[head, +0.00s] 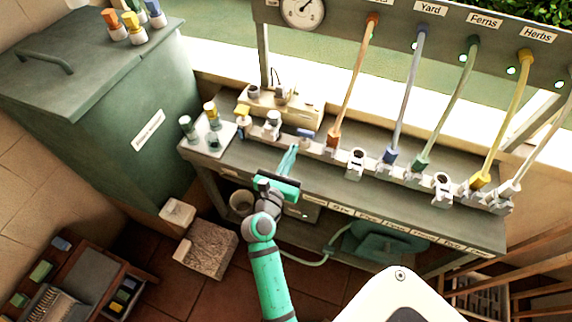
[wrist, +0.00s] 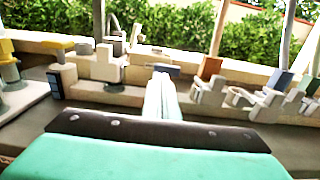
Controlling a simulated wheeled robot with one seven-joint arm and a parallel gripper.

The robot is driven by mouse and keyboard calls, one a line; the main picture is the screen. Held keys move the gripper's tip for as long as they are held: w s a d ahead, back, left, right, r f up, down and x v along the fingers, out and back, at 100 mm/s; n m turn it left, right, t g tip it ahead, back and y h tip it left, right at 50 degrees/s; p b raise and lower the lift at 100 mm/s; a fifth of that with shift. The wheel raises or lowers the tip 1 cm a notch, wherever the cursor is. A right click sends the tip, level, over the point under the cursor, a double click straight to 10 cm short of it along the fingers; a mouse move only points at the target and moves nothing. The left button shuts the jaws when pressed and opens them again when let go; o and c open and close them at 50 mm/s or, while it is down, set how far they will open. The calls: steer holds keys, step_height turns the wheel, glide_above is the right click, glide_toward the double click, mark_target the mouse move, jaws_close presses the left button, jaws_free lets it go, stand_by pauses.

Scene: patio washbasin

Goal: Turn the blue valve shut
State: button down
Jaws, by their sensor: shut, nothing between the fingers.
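The blue valve handle (head: 305,133) is on the grey bench's pipe row, left of the orange hose end. It also shows in the wrist view (wrist: 167,70) just beyond my fingertips, partly hidden by them. My gripper (head: 292,149) is shut and empty, its fingers pointing at the pipe row a little in front of the blue handle. In the wrist view my gripper's fingertips (wrist: 161,80) are together near the middle. I cannot tell whether they touch the handle. The handle's exact turn angle is too small to tell.
Hoses with orange (head: 334,137), blue (head: 390,154), green and yellow ends rise right of the valve. A green bin (head: 110,110) flanks the bench. A pressure gauge (head: 303,10) hangs above.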

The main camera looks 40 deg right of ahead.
mark_target(301, 133)
steer(key=shift+x, duration=2.55)
